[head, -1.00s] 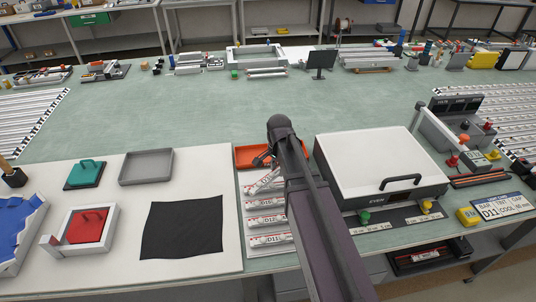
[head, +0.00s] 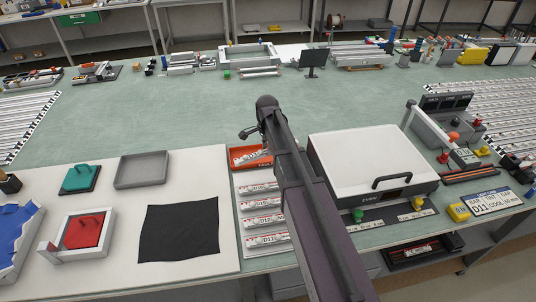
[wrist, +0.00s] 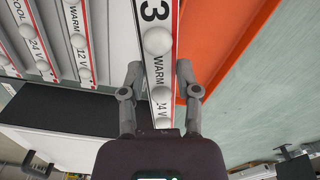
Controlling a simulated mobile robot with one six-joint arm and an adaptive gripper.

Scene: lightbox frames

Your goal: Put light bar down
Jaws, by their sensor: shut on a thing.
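My gripper (wrist: 159,88) is shut on a white light bar (wrist: 157,18) with round diffusers and a label reading "WARM" and "24 V". In the head view the held bar (head: 257,156) shows slightly tilted at the orange tray (head: 238,160), partly behind my arm. I cannot tell whether it touches the tray floor. In the wrist view the orange tray (wrist: 192,50) lies right of the bar. My fingers are mostly hidden by the arm in the head view. Several other light bars (head: 262,220) lie in a white rack just in front of the tray.
A white lidded box (head: 370,155) with a black handle stands close right of my arm. A black cloth (head: 180,228), a grey tray (head: 142,170) and a red block in a white frame (head: 84,232) are to the left.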

